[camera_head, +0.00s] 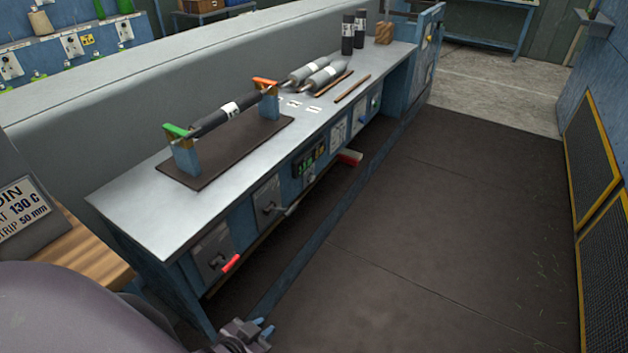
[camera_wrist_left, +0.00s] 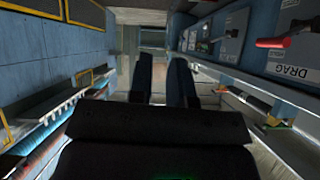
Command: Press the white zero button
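The bench front carries a row of control panels. One panel has a small digital display (camera_head: 309,158) with lit digits and small controls around it. The white zero button is too small for me to pick out with certainty. My left gripper (camera_head: 265,332) is low at the bottom of the head view, in front of the bench's near end and well apart from the display panel. In the left wrist view the gripper (camera_wrist_left: 162,80) has its two fingers apart with nothing between them. My right gripper is not in view.
A red-handled lever (camera_head: 231,263) sticks out from the near panel; it also shows in the wrist view (camera_wrist_left: 272,42) beside a DRAG label. Another lever (camera_head: 269,208) follows. On the bench top (camera_head: 145,217) a dark roller (camera_head: 228,109) rests on a stand. The floor (camera_head: 430,240) is clear.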

